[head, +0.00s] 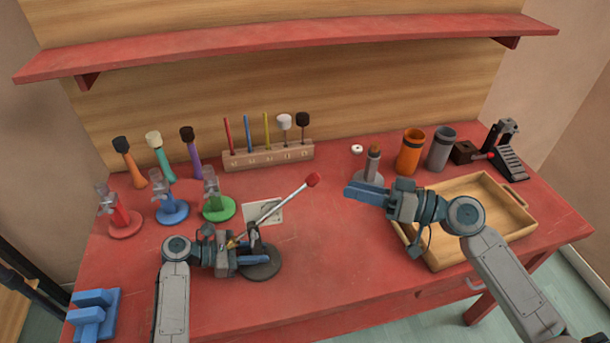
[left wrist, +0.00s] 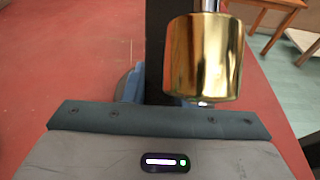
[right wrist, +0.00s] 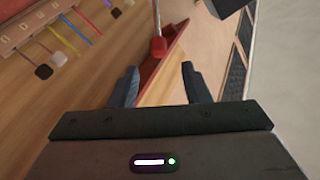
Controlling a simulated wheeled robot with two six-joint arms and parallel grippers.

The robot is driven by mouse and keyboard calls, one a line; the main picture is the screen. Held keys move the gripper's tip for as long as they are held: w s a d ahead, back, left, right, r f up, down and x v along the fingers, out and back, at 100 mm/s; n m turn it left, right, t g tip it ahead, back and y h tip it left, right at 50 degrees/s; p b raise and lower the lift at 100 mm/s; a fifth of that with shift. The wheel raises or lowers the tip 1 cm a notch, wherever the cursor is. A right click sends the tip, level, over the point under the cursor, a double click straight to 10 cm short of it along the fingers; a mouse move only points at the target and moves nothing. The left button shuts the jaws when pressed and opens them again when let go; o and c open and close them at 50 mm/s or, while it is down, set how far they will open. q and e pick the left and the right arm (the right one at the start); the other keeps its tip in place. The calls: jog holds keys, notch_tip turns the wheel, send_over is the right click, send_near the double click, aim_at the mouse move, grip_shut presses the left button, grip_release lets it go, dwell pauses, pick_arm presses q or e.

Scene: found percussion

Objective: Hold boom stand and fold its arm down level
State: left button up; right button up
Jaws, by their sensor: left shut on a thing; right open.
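The boom stand has a dark round base (head: 264,268), a black post and a thin silver arm (head: 284,202). The arm slants up to the right and ends in a red tip (head: 313,180). A gold counterweight (head: 232,243) is at its low end; it looms in the left wrist view (left wrist: 204,58) beside the black post (left wrist: 164,30). My left gripper (head: 258,260) is shut on the post, its fingertips partly hidden. My right gripper (head: 350,191) is open and empty, right of the red tip. In the right wrist view the tip (right wrist: 158,47) appears between and beyond the fingers.
A wooden tray (head: 488,192) lies under my right arm. Orange (head: 410,153) and grey (head: 440,150) cups stand behind it. A green-based stand (head: 218,208) is close left of the boom stand. A mallet rack (head: 268,156) stands at the back. The front middle table is clear.

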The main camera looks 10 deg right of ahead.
jog(key=shift+x, duration=5.8)
jog(key=shift+w, duration=0.1)
jog(key=shift+d, duration=0.1)
grip_shut()
